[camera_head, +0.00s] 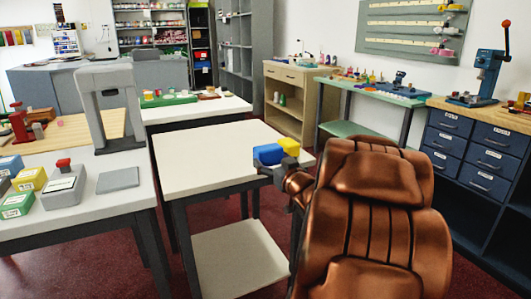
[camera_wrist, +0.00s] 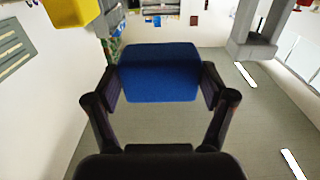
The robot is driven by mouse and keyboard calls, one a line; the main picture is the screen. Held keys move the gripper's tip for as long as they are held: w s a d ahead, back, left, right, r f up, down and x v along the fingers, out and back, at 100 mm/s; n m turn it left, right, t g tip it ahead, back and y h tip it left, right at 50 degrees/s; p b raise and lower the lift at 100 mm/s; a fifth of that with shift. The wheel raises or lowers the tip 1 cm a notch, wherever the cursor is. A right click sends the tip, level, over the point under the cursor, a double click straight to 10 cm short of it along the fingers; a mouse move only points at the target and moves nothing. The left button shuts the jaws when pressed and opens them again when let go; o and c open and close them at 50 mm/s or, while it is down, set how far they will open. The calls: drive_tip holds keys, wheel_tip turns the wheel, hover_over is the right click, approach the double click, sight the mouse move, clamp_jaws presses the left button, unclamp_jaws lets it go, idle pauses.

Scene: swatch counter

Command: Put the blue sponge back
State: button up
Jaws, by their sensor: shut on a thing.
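The blue sponge (camera_head: 268,154) is a plain block near the right end of the white table (camera_head: 212,157) in the head view. My gripper (camera_head: 277,166) is shut on it. In the wrist view the blue sponge (camera_wrist: 160,72) sits between the two dark fingers of my gripper (camera_wrist: 160,88), one on each side. A yellow block (camera_head: 289,146) shows just right of the sponge in the head view; it also shows at the top left of the wrist view (camera_wrist: 70,10), apart from the sponge. I cannot tell how high the sponge is above the table.
The white table top is otherwise bare. A grey arched frame (camera_head: 108,100) and several small boxes stand on the left counter. A green tray (camera_head: 168,99) lies on the counter behind. A green-topped bench (camera_head: 375,90) with small items runs along the right wall.

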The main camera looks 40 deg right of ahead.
drive_tip(key=w+d, duration=0.2)
drive_tip(key=w, duration=0.1)
drive_tip(key=w+d+f+b, duration=0.1)
drive_tip(key=w+d, duration=0.1)
drive_tip(key=w, duration=0.1)
drive_tip(key=w+d+b, duration=0.1)
drive_tip(key=w+d, duration=0.1)
drive_tip(key=w, duration=0.1)
drive_tip(key=shift+d+f, duration=0.15)
drive_tip(key=shift+d, duration=0.2)
drive_tip(key=shift+w+d, duration=0.55)
drive_tip(key=shift+w, duration=0.1)
drive_tip(key=shift+f+b, duration=0.85)
drive_tip(key=shift+f, duration=0.9)
drive_tip(key=shift+f, duration=0.1)
drive_tip(key=o, duration=1.2)
